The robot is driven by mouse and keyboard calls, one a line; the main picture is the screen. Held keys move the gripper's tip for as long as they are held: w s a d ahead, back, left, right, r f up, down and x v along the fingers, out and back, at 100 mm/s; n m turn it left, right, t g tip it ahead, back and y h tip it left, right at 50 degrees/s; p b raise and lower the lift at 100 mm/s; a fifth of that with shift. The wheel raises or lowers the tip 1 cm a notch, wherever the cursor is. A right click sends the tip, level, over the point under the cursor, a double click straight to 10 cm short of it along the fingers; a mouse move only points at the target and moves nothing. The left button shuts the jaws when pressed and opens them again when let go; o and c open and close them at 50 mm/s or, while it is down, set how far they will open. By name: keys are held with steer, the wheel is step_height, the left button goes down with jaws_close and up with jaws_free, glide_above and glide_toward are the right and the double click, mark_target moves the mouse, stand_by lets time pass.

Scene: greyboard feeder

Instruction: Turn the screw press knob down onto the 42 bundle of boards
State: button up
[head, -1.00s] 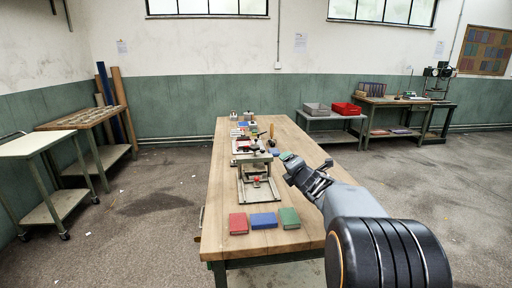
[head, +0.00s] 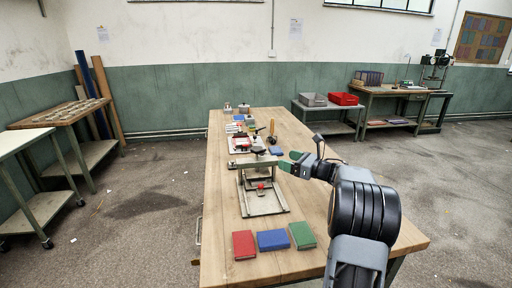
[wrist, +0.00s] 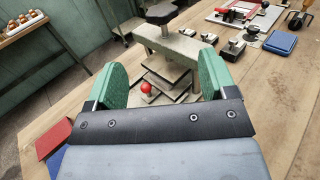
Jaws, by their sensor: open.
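The screw press (head: 262,200) is a pale metal frame on the wooden table, with a dark knob (head: 258,150) on top. In the wrist view the dark knob (wrist: 160,13) stands at the top edge, beyond my fingertips. A red ball (wrist: 146,87) sits low at the front of the press. My gripper (head: 289,161), with green fingers, is open and empty just right of the press top, apart from the knob. Red (head: 244,245), blue (head: 272,240) and green (head: 303,235) board blocks lie in front of the press. No number 42 is legible.
A red-and-white fixture (wrist: 238,13), small metal blocks and a blue block (wrist: 281,42) lie behind the press. The table's right side (head: 345,215) is mostly clear. Side benches stand along the left and back walls.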

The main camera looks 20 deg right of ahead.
mark_target(259, 148)
steer(key=p+x, duration=0.1)
steer(key=x, duration=1.2)
steer(key=shift+w, duration=0.15)
steer(key=shift+c, duration=0.4)
steer(key=c, duration=0.9)
steer(key=shift+o, duration=0.2)
steer(key=shift+f, duration=0.1)
